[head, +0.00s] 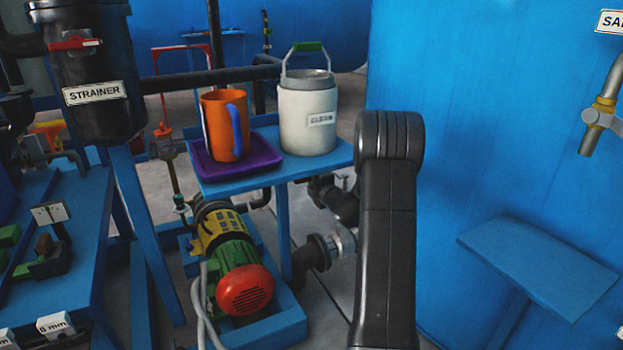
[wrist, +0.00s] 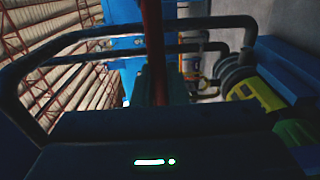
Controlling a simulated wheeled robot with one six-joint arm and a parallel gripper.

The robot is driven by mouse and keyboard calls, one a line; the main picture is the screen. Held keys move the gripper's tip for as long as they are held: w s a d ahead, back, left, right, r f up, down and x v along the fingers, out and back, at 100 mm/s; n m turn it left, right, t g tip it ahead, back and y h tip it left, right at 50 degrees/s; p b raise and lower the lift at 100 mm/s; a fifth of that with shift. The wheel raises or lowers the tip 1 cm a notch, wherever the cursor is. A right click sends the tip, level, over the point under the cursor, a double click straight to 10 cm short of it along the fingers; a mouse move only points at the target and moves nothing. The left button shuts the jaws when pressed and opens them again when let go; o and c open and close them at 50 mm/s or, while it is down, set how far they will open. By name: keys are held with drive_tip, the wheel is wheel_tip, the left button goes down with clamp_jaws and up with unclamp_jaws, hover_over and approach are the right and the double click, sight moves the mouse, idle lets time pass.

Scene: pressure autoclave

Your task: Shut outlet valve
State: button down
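No valve in view is labelled as the outlet valve, so I cannot tell which one it is. In the head view, a valve with an orange-red handle (head: 48,132) sits at the left below the strainer. Another tap (head: 598,118) with a brass collar sticks out at the right edge. My dark arm link stands upright right of centre in the head view, and my gripper does not show there. In the wrist view, a dark body with a green light strip fills the bottom, and no fingertips can be made out.
A blue stand (head: 333,160) holds an orange mug (head: 217,130) on a purple tray (head: 206,174) and a white canister (head: 307,118). A green and red pump (head: 240,270) sits below. The strainer (head: 90,75) is left; a blue shelf (head: 540,262) juts out right.

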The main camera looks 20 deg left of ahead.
drive_tip(key=shift+d+r+p, duration=0.1)
drive_tip(key=shift+p, duration=0.25)
drive_tip(key=s+d+n+g+y+p, duration=0.3)
drive_tip(key=d+n+g+p, duration=0.4)
drive_tip(key=g+p, duration=0.3)
drive_tip(key=shift+s+d+n+g+y+p, duration=0.15)
drive_tip(key=shift+d+n+g+y+p, duration=0.2)
drive_tip(key=shift+y+p, duration=0.5)
drive_tip(key=c, duration=1.4)
unclamp_jaws()
drive_tip(key=shift+c, duration=0.2)
